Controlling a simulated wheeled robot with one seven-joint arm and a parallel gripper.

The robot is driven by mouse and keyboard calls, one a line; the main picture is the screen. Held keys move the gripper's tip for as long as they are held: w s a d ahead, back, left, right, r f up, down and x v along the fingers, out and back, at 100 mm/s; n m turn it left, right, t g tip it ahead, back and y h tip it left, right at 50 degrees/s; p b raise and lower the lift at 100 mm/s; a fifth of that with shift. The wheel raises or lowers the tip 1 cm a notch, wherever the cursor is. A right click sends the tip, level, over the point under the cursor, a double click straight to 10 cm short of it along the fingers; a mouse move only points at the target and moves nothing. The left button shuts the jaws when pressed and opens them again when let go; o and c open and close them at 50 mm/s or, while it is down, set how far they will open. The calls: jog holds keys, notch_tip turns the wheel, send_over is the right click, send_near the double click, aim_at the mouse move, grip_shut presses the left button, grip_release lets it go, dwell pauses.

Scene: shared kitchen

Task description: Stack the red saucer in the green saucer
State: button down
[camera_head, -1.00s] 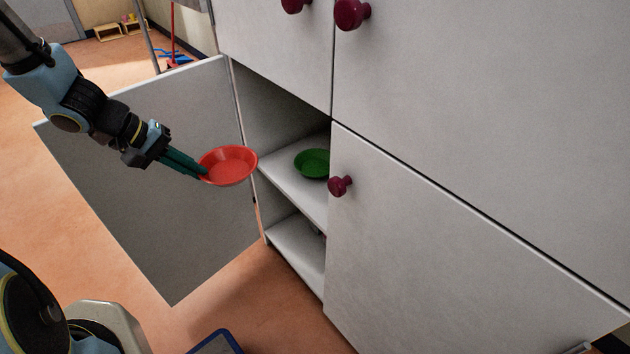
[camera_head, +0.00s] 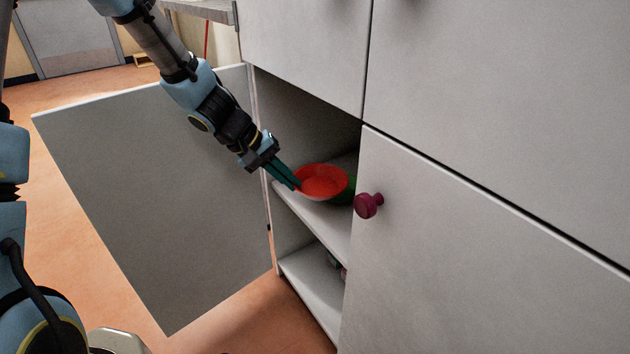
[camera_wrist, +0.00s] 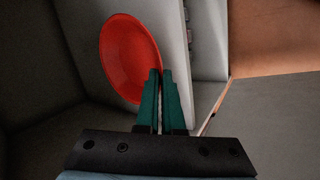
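The red saucer (camera_head: 322,181) is held by its near left rim in my gripper (camera_head: 296,184), just inside the open cabinet above the shelf. It also shows in the wrist view (camera_wrist: 132,58), with the gripper's teal fingers (camera_wrist: 160,84) closed at its rim. The green saucer (camera_head: 349,191) stands on the upper shelf (camera_head: 310,212), mostly hidden behind the red saucer and the closed door's edge. I cannot tell whether the two saucers touch. In the wrist view the green saucer is not visible.
A closed door with a dark red knob (camera_head: 368,205) bounds the opening on the right. A lower shelf (camera_head: 312,285) holds a small, unclear item near the right edge.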

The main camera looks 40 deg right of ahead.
aim_at(312, 170)
jog(key=w+d+f, duration=0.1)
jog(key=d, duration=0.2)
jog(key=w+d+f, duration=0.1)
jog(key=d, duration=0.2)
jog(key=w+d, duration=0.1)
jog(key=d, duration=0.2)
jog(key=shift+w+f, duration=0.2)
jog(key=shift+f, duration=0.2)
jog(key=shift+d+f+b, duration=0.1)
jog(key=shift+f+b, duration=0.55)
jog(key=shift+f, duration=1.5)
jog(key=c, duration=1.1)
grip_release()
jog(key=shift+o, duration=0.2)
jog(key=p+v, duration=0.1)
jog(key=v, duration=0.6)
jog(key=shift+r, duration=0.2)
